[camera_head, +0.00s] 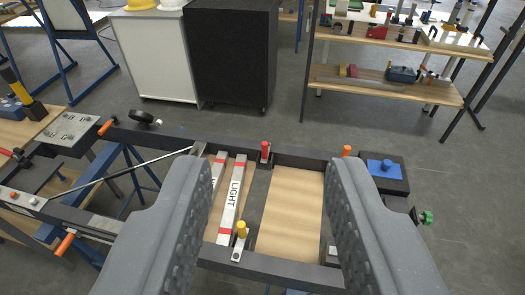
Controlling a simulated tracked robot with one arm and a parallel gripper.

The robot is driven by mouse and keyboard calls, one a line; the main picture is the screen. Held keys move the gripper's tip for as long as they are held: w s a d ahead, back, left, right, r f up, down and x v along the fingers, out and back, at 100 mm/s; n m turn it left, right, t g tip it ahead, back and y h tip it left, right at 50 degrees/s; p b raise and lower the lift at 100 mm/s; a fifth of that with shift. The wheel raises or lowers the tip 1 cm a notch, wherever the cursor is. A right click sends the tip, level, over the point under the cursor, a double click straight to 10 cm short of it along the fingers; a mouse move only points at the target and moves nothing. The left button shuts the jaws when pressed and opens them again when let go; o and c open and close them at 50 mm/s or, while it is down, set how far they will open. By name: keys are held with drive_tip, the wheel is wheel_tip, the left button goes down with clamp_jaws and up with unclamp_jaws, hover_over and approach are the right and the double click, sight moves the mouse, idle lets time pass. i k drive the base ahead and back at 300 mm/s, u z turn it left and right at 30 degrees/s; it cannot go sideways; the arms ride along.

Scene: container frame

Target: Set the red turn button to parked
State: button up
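The red turn button (265,150) stands on the far rail of the dark container frame (290,156), a little left of the gap's middle. It is a small upright red knob on a dark base; its exact setting is too small to tell. My gripper (262,185) is open, its two grey fingers wide apart on either side of the frame's middle. Nothing is between the fingertips, and the button shows beyond them, apart from both.
White bars marked LIGHT (232,198) lie in the frame beside a wooden panel (290,210). A rod (120,172) slants across the left. A black cabinet (232,55) and shelves (385,85) stand behind.

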sight(266, 146)
drive_tip(key=u, duration=0.05)
drive_tip(key=i, duration=1)
drive_tip(key=z, duration=0.05)
